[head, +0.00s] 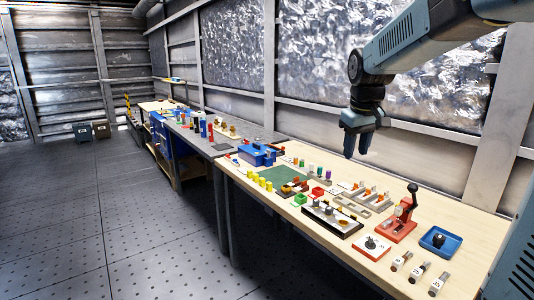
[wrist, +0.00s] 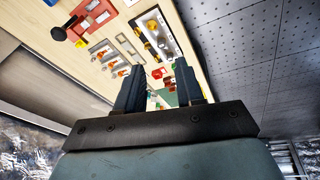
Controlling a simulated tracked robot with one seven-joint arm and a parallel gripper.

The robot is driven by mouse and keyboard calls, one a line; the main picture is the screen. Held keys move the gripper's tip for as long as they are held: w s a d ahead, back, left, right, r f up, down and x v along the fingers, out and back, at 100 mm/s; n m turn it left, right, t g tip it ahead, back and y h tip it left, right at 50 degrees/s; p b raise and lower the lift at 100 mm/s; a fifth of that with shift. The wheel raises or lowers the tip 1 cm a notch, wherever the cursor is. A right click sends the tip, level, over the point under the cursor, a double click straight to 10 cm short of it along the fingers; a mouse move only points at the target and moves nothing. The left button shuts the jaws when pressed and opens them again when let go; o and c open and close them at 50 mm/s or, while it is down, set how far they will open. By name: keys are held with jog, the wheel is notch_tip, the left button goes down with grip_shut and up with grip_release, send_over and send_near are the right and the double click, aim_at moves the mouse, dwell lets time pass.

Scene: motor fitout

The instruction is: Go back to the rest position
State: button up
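My gripper (head: 361,140) hangs in the air above the back part of the wooden workbench (head: 462,238) in the head view. Its fingers point down. In the wrist view my gripper (wrist: 162,88) shows two dark fingers held apart, with bench top visible between them. Nothing is held between the fingers. The gripper is clear of the things on the bench.
Below lie a red lever press (head: 397,225), a blue tray (head: 440,241), a black-framed tray (head: 331,219), a green mat (head: 283,180) and a blue toolbox (head: 257,155). A metal-framed wall stands behind the bench. The floor (head: 90,215) at left is open.

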jog(key=s+f+m+t, duration=0.2)
jog(key=s+f+m, duration=0.1)
jog(key=s, duration=2)
jog(key=shift+d+m+t, duration=0.2)
jog(key=shift+m+t, duration=0.1)
